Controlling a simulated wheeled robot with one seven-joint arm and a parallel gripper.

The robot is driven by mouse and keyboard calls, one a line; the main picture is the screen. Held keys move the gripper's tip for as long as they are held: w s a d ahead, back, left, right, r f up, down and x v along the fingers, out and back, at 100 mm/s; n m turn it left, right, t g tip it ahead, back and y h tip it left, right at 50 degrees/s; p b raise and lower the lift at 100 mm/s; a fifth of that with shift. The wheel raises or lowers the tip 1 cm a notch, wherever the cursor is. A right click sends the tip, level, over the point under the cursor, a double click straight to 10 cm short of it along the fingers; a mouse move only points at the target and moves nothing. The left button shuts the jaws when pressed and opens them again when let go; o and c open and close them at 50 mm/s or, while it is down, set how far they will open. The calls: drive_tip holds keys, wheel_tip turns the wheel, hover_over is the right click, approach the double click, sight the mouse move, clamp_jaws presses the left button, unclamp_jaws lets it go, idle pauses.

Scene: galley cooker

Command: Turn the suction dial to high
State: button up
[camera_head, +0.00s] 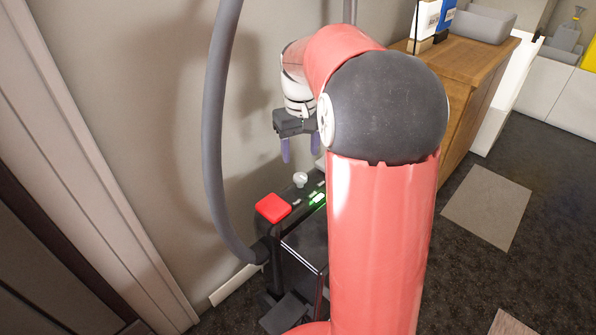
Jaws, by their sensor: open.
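A black machine (304,251) stands low by the wall, partly hidden behind my red arm. Its top panel carries a large red button (272,208), a small whitish knob (300,179) that looks like the dial, and a lit green display (317,198). The knob's marked setting is too small to read. My gripper (300,151) hangs above the panel, pointing down, with purplish fingers. It is open and empty, above the knob and apart from it.
A thick grey hose (217,120) arches up from the machine beside the wall. A wooden cabinet (462,65) with a grey bin (483,24) stands behind my arm at the right. Dark floor with a grey mat (487,215) lies open at the right.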

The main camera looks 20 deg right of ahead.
sight(300, 176)
wheel_tip(300, 176, down, 8)
drive_tip(key=shift+r+b, duration=0.25)
drive_tip(key=shift+b, duration=0.25)
drive_tip(key=c, duration=1)
drive_tip(key=shift+o, duration=0.2)
drive_tip(key=shift+m, duration=0.4)
drive_tip(key=m+p, duration=0.2)
drive_tip(key=m, duration=0.2)
drive_tip(key=shift+r+m, duration=0.15)
drive_tip(key=shift+m, duration=0.25)
drive_tip(key=m+p, duration=0.2)
drive_tip(key=m, duration=0.4)
